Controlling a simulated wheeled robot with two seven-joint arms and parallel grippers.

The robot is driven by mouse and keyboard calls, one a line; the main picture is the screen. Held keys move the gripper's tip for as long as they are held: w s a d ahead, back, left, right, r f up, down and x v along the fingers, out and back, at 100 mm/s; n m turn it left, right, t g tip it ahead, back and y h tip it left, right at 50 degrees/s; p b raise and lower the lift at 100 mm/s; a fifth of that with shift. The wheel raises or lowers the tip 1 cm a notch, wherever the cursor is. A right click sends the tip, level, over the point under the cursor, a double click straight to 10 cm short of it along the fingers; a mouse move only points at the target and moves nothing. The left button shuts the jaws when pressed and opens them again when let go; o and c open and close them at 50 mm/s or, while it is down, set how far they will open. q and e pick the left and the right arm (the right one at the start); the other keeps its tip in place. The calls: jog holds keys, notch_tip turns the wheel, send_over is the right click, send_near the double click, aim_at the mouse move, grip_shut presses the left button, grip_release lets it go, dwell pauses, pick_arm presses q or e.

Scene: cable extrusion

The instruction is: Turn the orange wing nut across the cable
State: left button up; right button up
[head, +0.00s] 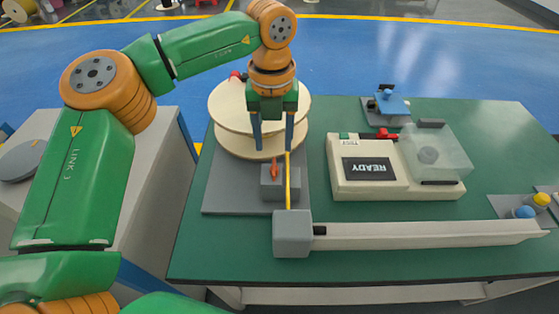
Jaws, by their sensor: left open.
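The orange wing nut (274,168) stands on a small grey block (270,190) on the grey base plate of the wooden spool. Its wing looks upright, roughly in line with the cable. The yellow cable (288,185) runs from near the spool past the right side of the wing nut toward a grey box (292,236). My left gripper (273,149) points down above and behind the wing nut, open, with its two blue fingers apart and nothing seen between them. Its right fingertip appears close to the cable; I cannot tell if they touch. My right gripper is not in view.
The wooden spool (232,130) stands just behind the gripper. A cream tester reading READY (350,185) with a clear cover (440,148) is to the right. A long pale channel (430,236) runs right from the grey box. A blue-topped device (390,103) stands behind the tester.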

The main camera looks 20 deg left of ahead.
aim_at(274, 166)
pick_arm(q)
jog(key=shift+s+f, duration=0.15)
jog(key=shift+f, duration=0.3)
notch_tip(274, 166, down, 6)
jog(key=shift+f+p, duration=0.1)
jog(key=shift+p, duration=0.5)
grip_shut()
